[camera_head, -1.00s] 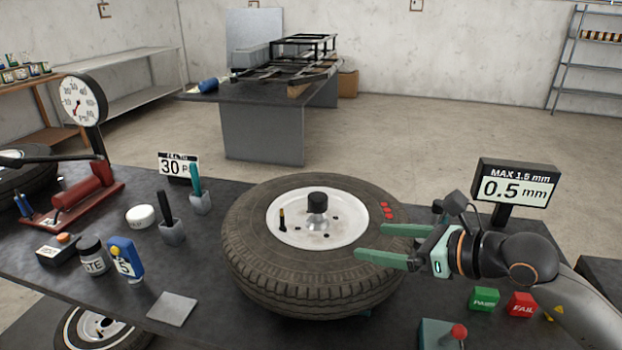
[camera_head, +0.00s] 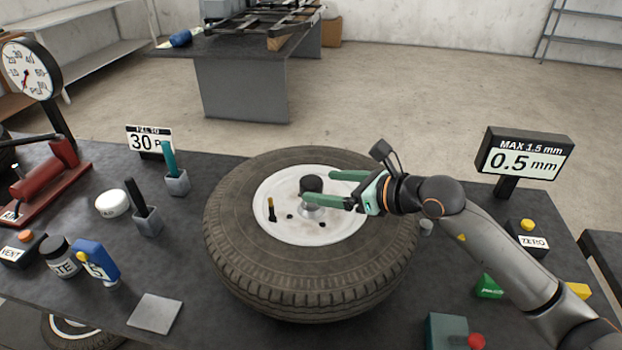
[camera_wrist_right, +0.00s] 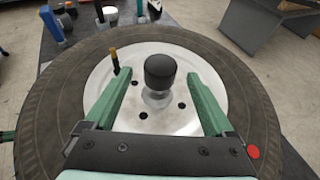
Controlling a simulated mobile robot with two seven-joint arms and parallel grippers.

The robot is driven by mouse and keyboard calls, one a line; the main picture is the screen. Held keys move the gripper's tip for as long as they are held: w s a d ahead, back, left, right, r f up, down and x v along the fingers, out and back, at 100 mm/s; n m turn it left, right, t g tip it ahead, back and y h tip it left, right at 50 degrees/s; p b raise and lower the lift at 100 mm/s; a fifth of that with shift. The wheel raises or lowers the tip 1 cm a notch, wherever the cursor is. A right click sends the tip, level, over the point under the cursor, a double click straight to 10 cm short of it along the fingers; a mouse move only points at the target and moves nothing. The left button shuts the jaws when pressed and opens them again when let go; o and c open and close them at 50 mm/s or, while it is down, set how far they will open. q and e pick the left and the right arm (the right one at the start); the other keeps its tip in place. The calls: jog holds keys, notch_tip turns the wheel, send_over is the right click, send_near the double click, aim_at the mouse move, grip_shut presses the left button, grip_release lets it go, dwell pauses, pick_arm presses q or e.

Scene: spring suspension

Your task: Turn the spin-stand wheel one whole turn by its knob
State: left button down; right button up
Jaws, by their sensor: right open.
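The spin-stand wheel (camera_head: 240,262) lies flat on the dark bench, a black tyre around a white rim (camera_head: 335,228). A black knob (camera_head: 311,184) stands on the metal hub at its centre. A thin black and orange stem (camera_head: 271,209) rises from the rim left of the hub. My right gripper (camera_head: 318,187) is open over the wheel, its green fingers pointing at the black knob. In the right wrist view the knob (camera_wrist_right: 161,72) stands between and just beyond the fingertips, with a gap on each side.
A display reading 0.5 mm (camera_head: 523,158) stands right of the wheel, near a ZERO button box (camera_head: 527,237). A 30 sign (camera_head: 149,140), pen holders and bottles stand to the left. A grey plate (camera_head: 155,314) lies at front left.

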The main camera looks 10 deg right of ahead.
aim_at(319, 185)
jog(key=shift+x, duration=2.4)
grip_shut()
